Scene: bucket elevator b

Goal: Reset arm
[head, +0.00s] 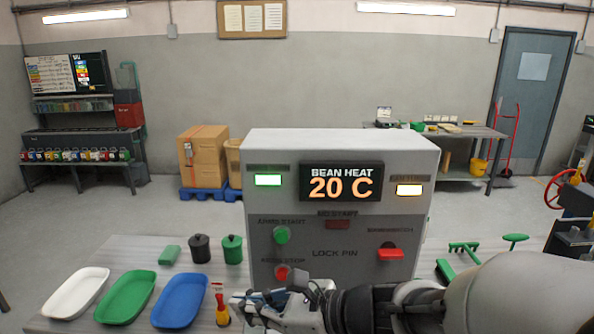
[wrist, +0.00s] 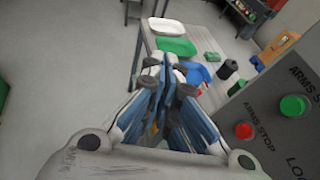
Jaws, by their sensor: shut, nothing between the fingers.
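My gripper (head: 243,298) is at the lower middle of the head view, in front of the lower left part of a grey control box (head: 342,160). In the wrist view my gripper (wrist: 165,72) has its blue-sided fingers drawn together with nothing held. The box display reads BEAN HEAT 20 C. The box carries a green arms start button (head: 281,235), a red arms stop button (head: 282,272) and a red switch (head: 390,253). The stop button (wrist: 244,131) also shows right of my gripper in the wrist view, apart from it.
White (head: 75,293), green (head: 126,297) and blue (head: 180,301) trays lie on the table at left. A black canister (head: 200,248) and green canister (head: 232,249) stand behind them. A red-and-yellow object (head: 221,305) is close to my gripper. Green parts (head: 464,247) lie at right.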

